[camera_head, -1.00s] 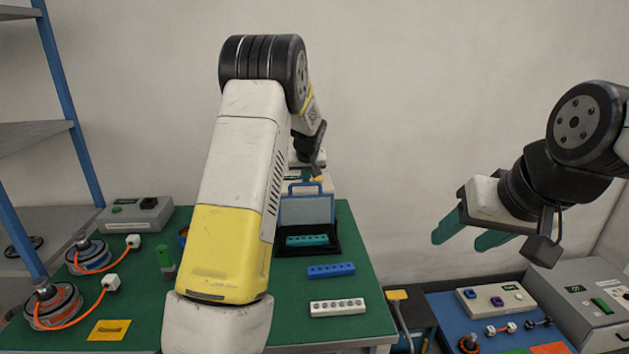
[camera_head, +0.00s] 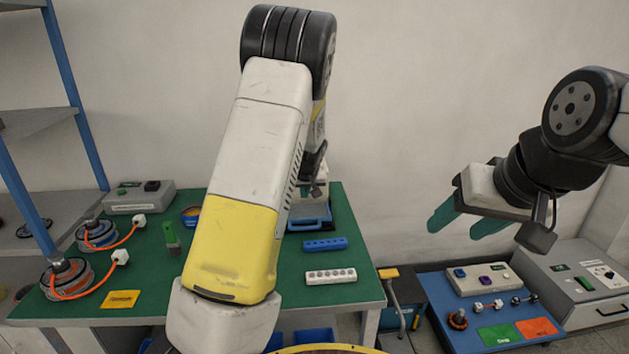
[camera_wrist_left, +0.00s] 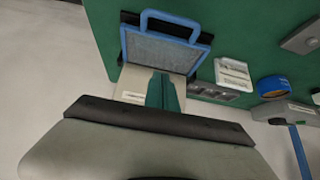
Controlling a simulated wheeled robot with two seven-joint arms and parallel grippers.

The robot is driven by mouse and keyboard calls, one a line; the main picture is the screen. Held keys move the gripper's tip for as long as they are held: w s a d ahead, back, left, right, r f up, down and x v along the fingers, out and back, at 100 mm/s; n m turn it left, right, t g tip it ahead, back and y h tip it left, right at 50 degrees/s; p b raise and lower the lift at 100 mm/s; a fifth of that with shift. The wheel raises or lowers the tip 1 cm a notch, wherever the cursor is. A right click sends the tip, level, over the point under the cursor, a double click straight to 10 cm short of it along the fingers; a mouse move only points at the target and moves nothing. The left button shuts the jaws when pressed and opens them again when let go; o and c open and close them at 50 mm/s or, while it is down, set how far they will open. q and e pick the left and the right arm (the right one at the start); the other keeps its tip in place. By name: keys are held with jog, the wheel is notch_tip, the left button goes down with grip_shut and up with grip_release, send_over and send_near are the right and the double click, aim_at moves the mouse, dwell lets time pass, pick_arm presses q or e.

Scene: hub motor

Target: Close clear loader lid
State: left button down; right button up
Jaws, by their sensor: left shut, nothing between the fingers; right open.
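The clear loader lid (camera_head: 311,212) has a blue frame and a handle at its front edge. It lies down flat, or nearly flat, over the black loader on the green bench in the head view. In the left wrist view the lid (camera_wrist_left: 160,48) shows its pale clear panel, with the handle at the far end. My left gripper (camera_wrist_left: 166,82) is shut and empty, with its teal fingers at the lid's near edge; I cannot tell if they touch it. In the head view it is mostly hidden by my left arm. My right gripper (camera_head: 462,223) is open and empty, off to the right.
A blue block (camera_head: 325,244) and a white socket strip (camera_head: 331,276) lie in front of the loader. Motors with orange cables (camera_head: 72,280) stand at the left of the green bench. A lower blue table (camera_head: 430,283) with control boxes is at the right.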

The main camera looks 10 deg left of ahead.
aim_at(306, 228)
pick_arm(q)
jog(key=s+f+t, duration=0.1)
jog(key=f+t, duration=0.1)
jog(key=f, duration=0.1)
jog(key=s+f+t+y, duration=0.1)
jog(key=f, duration=0.2)
jog(key=s+d+f+t, duration=0.1)
jog(key=s+f+t, duration=0.1)
jog(key=shift+s+f+t+y, duration=0.1)
jog(key=shift+f+t+y, duration=0.2)
jog(key=shift+f+y, duration=0.1)
jog(key=shift+f, duration=0.8)
jog(key=shift+s+d+f, duration=0.2)
jog(key=shift+s+f, duration=0.05)
jog(key=shift+f, duration=0.3)
jog(key=shift+r, duration=0.15)
